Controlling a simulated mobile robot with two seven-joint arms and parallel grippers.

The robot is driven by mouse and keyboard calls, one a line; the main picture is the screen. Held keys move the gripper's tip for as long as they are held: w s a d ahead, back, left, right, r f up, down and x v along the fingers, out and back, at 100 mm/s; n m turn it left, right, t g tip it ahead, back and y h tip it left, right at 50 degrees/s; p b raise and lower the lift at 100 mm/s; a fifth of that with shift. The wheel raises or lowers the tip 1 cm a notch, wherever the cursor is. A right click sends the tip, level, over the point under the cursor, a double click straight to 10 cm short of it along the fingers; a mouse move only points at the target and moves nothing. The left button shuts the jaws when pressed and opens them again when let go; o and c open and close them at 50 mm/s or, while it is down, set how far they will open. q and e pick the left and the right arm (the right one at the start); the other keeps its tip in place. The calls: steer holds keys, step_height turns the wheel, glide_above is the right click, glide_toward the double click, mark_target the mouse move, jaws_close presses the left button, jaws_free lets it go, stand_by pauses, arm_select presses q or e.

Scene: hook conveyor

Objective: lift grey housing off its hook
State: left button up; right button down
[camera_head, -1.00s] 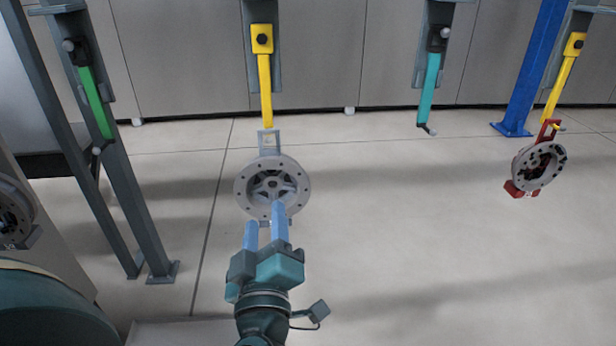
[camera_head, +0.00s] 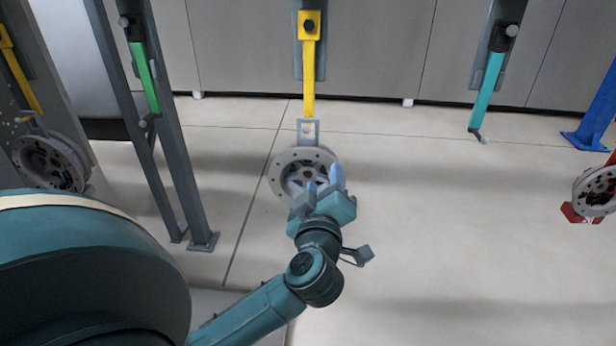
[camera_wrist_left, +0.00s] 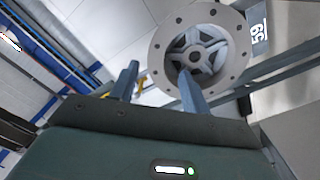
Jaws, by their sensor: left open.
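The grey housing (camera_head: 285,174) is a round flanged part with a ring of bolt holes and a spoked hub. A grey bracket (camera_head: 308,130) at its top hangs from the yellow hook (camera_head: 308,75). My left gripper (camera_head: 324,182) is open, its two blue-grey fingers in front of the housing's lower right part, covering some of it. In the left wrist view the housing (camera_wrist_left: 228,32) stands beyond the fingers (camera_wrist_left: 160,85), and one finger overlaps its lower rim. I cannot tell whether they touch. My right gripper does not show.
A green hook (camera_head: 146,78) at left and a teal hook (camera_head: 487,90) at right hang empty. Another housing (camera_head: 48,163) hangs far left; one on a red bracket (camera_head: 597,190) is at the right edge. Grey posts (camera_head: 178,130) stand left of the housing.

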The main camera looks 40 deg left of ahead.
mark_target(328, 164)
arm_select(q)
steer(key=x, duration=0.4)
steer(key=shift+w+f, duration=0.1)
steer(key=shift+w, duration=0.4)
steer(key=shift+c, duration=0.6)
steer(key=c, duration=0.9)
jaws_close()
